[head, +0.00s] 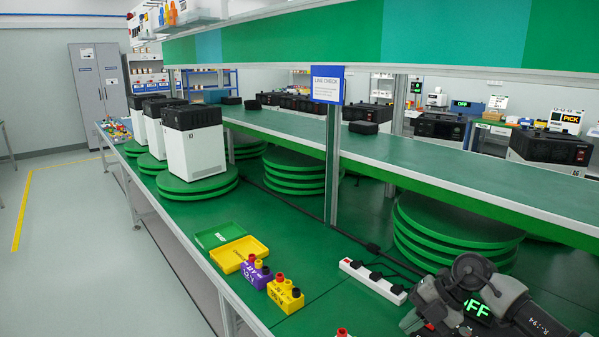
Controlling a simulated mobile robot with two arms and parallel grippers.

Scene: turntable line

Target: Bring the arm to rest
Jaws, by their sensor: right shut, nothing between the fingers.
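My right arm comes in from the lower right corner, dark grey with a round joint. My right gripper (430,304) is low at the right of the head view, over the green bench top (330,305). It is shut and holds nothing. Its fingertips are hard to make out against the arm and the things around them. A green lit OFF display (477,311) shows between the arm parts. My left gripper is not in view.
A white power strip (372,280) with black plugs lies just left of my right gripper. Stacked green turntables (455,220) stand behind it. Yellow (285,296) and purple (256,275) terminal blocks and a yellow tray (232,257) lie further left. A shelf (400,165) runs above.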

